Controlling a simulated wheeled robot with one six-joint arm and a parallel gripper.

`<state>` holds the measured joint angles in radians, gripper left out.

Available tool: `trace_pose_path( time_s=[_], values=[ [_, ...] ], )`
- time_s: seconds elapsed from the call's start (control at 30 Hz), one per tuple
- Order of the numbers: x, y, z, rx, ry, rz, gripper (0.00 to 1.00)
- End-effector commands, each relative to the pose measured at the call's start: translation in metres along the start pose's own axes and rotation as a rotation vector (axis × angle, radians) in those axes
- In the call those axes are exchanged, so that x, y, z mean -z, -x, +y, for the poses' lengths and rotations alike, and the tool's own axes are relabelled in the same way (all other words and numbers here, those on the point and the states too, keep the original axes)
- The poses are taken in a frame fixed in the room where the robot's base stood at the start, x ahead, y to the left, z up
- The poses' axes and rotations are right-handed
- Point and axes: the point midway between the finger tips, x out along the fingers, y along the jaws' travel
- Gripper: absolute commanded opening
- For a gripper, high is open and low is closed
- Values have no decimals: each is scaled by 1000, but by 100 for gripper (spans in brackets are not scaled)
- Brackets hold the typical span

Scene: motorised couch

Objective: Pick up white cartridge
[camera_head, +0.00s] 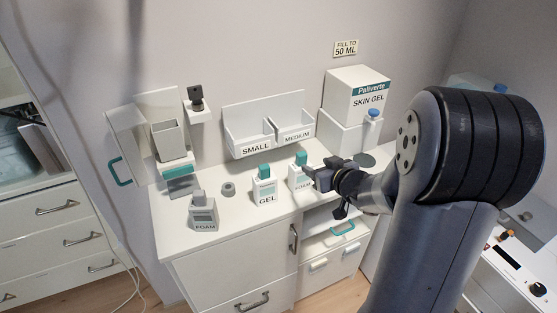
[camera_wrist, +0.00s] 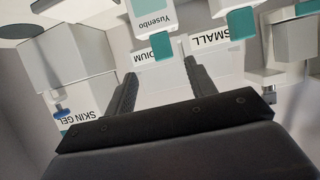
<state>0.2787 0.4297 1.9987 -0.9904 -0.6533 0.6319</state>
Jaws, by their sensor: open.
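A white cartridge labelled FOAM with a teal top (camera_head: 300,172) stands upright near the middle of the counter. Another white cartridge, labelled GEL and also teal-topped (camera_head: 264,190), stands to its left. A greyer FOAM cartridge (camera_head: 203,215) stands farther left near the front edge. My gripper (camera_head: 313,178) is open just right of the white FOAM cartridge. In the wrist view, my gripper (camera_wrist: 160,68) shows two spread dark fingers with nothing held. A white and teal item reading Yusenbo (camera_wrist: 160,18) appears upside down beyond the gap between them. I cannot tell whether a finger touches it.
White bins marked SMALL and MEDIUM (camera_head: 262,130) are behind the cartridges. A grey ring (camera_head: 228,189) lies on the counter (camera_head: 180,238).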

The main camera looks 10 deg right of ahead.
Motion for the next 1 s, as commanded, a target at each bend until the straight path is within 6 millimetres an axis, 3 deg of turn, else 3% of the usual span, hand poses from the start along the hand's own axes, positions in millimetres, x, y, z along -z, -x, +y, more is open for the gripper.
trace_pose_path(
  time_s=[0.4, 0.67, 1.0],
  values=[
    [1, -50, -1, 12, 3, 0, 53],
    [3, -66, -1, 11, 2, -2, 53],
    [7, -106, -3, 11, 3, -1, 53]
  ],
)
